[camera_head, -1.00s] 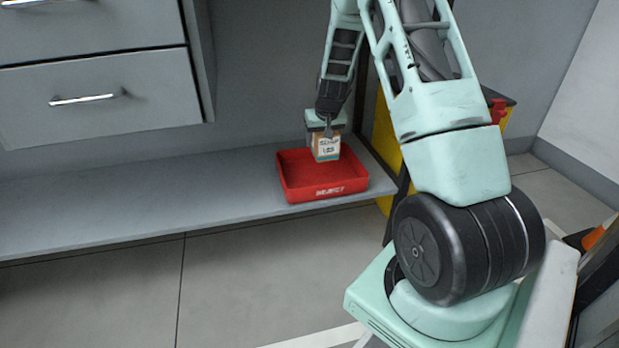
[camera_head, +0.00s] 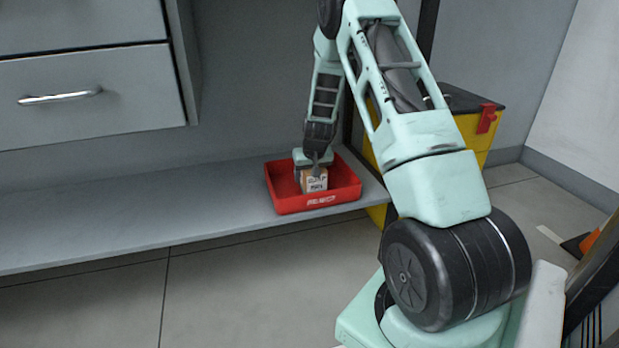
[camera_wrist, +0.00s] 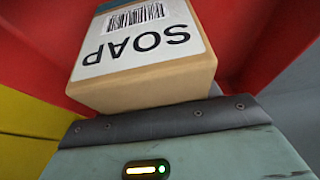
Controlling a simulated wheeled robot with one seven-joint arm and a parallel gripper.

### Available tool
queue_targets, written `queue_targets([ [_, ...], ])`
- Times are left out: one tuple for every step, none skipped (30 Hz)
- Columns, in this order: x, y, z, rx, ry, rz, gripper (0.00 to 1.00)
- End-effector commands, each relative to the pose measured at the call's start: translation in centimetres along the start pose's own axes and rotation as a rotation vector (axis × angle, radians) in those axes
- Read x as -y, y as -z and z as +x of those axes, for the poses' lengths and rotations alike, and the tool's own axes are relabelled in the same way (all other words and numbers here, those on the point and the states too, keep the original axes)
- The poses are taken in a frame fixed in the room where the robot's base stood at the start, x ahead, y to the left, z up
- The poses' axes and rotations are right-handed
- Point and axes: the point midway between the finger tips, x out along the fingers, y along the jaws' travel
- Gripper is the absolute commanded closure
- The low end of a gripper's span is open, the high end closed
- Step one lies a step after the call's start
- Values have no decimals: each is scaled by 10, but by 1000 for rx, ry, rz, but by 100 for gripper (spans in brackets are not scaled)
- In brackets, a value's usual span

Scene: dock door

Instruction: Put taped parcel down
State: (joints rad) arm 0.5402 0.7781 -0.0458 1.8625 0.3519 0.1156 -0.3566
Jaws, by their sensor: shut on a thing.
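The taped parcel is a small tan box (camera_head: 314,181) with a white label and a blue-green band. In the wrist view the box (camera_wrist: 145,95) shows a barcode and the word SOAP. My gripper (camera_head: 315,163) reaches down over the red tray and is shut on the box. In the wrist view one grey finger pad (camera_wrist: 165,120) lies along the box. The box is inside the red tray (camera_head: 318,202), between its walls. Its underside is hidden, so I cannot tell whether it touches the tray floor.
The tray stands on a long grey shelf (camera_head: 110,220), near its right end; the shelf is bare to the left. Grey drawers (camera_head: 85,95) hang above at left. A yellow bin with a dark lid (camera_head: 470,130) stands behind my arm at right.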

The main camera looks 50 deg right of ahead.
Motion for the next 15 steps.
queue_targets([
  [0, 1, -2, -2, 0, 0, 72],
  [0, 1, -2, -2, 0, 0, 72],
  [0, 1, -2, -2, 0, 0, 72],
  [0, 1, -1, -2, 0, 0, 72],
  [0, 1, 0, -1, 0, 0, 72],
  [0, 0, 1, -1, 0, 0, 72],
  [0, 0, 2, -1, 0, 0, 72],
  [0, -1, 2, 0, 0, 0, 33],
  [0, -1, 2, 0, 0, 0, 22],
  [0, -1, 2, 0, 0, 0, 17],
  [0, -1, 2, 0, 0, 0, 17],
  [0, -1, 2, 0, 0, 0, 17],
  [0, -1, 2, 1, 0, 0, 17],
  [0, -1, 2, 0, 0, 0, 17],
  [0, -1, 2, 1, 0, 0, 17],
])
